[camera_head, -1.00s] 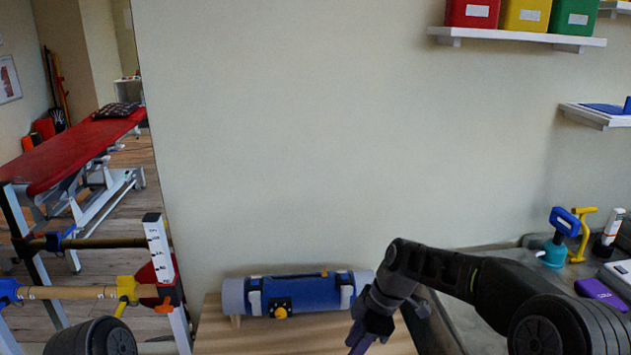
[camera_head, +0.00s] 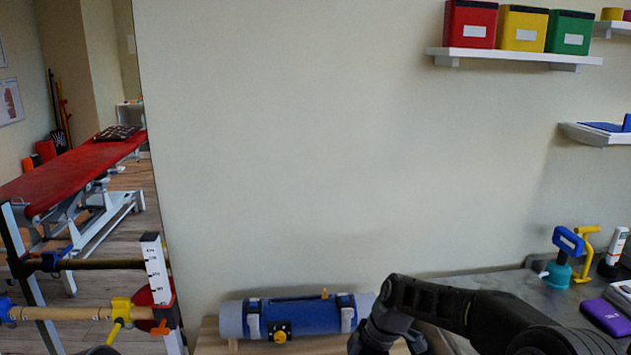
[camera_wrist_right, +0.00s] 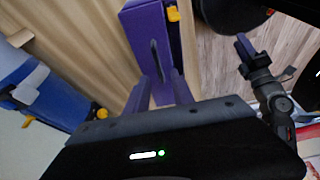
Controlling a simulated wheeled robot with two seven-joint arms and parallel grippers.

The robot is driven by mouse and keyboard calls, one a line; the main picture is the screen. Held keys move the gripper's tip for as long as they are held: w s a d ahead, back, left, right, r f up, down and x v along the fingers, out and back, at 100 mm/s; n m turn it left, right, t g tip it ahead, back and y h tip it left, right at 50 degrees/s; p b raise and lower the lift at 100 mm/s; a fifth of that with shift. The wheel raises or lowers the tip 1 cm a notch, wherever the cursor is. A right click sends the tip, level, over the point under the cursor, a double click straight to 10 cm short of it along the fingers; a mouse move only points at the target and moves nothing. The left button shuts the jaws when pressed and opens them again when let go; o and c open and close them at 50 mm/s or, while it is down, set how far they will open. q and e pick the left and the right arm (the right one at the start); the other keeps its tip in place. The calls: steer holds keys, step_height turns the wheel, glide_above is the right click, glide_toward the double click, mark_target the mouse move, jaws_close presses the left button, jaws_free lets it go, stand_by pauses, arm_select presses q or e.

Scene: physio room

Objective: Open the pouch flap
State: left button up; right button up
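A blue wrap-like pouch (camera_head: 305,313) with pale straps and a yellow knob on a dark patch (camera_head: 280,333) lies around a grey roll; its blue side shows at the left of the right wrist view (camera_wrist_right: 45,90). A purple, box-like item with a dark slot (camera_wrist_right: 147,35) and a yellow tab stands over the wood in that view. I cannot tell which one the task means. My right gripper's purple fingers (camera_wrist_right: 160,90) are apart in front of the purple item; contact is unclear. My left gripper (camera_wrist_right: 245,50) appears at the right of that view; its opening is unclear.
The roll lies on a wooden table (camera_head: 210,340) against the wall. A grey counter (camera_head: 500,285) at the right holds a purple case (camera_head: 606,316) and a teal-and-blue tool (camera_head: 562,258). A rack with bars (camera_head: 90,313) stands at the left. Shelves are on the wall.

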steer(key=shift+f+b, duration=1.3)
steer(key=shift+f, duration=0.5)
steer(key=shift+c, duration=0.4)
jaws_close()
